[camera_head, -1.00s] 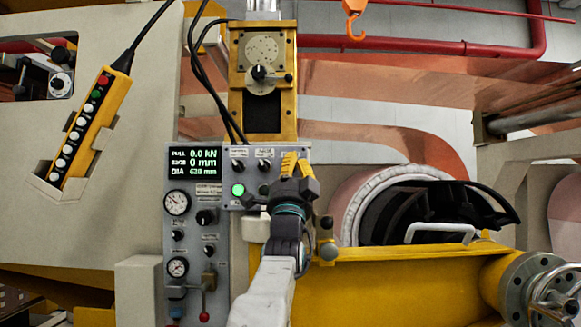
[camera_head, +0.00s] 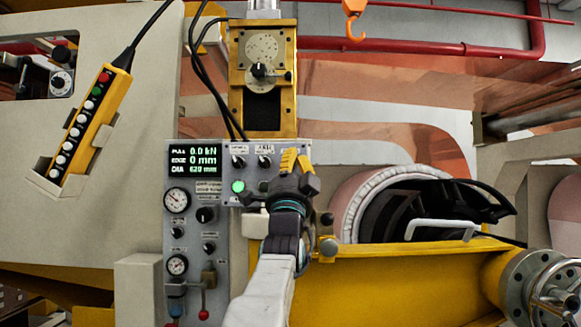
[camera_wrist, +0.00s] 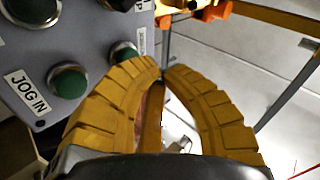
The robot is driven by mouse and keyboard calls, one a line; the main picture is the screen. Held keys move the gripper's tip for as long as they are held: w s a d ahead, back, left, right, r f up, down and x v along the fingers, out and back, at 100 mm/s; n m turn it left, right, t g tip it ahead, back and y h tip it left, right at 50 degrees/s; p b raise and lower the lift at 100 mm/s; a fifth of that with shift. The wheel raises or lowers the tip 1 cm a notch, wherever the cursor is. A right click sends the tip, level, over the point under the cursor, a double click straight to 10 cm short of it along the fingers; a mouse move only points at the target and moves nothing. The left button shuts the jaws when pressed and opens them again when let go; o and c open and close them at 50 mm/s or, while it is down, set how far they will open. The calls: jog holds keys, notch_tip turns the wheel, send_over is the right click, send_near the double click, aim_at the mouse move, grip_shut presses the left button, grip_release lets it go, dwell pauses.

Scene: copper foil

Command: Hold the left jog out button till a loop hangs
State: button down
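A grey control panel (camera_head: 222,250) stands in the middle of the head view. The wrist view shows a green button (camera_wrist: 68,80) beside a "JOG IN" label (camera_wrist: 28,92). A second green button (camera_wrist: 122,52) is partly hidden behind my left finger, and its label cannot be read. In the head view a green button (camera_head: 238,186) glows on the panel. My gripper (camera_head: 296,160) is in front of the panel's right end. Its yellow fingers (camera_wrist: 162,72) have their tips close together, with nothing seen between them. Contact with a button cannot be made out. Copper foil (camera_head: 400,80) spans behind, with a curved band below.
A yellow pendant (camera_head: 88,125) hangs in a holder at left. A black-cored coil (camera_head: 420,200) sits at right behind a yellow beam (camera_head: 400,285). An orange hook (camera_head: 354,18) hangs at the top. The display (camera_head: 194,160) reads 0.0 kN and 0 mm.

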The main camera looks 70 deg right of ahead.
jog(key=shift+a, duration=0.1)
jog(key=a+b, duration=0.1)
jog(key=s+a+b, duration=0.1)
jog(key=a, duration=0.1)
jog(key=a+b, duration=0.1)
jog(key=shift+s+a+b, duration=0.25)
jog(key=shift+a+b, duration=0.05)
jog(key=shift+b, duration=0.1)
dwell(0.9)
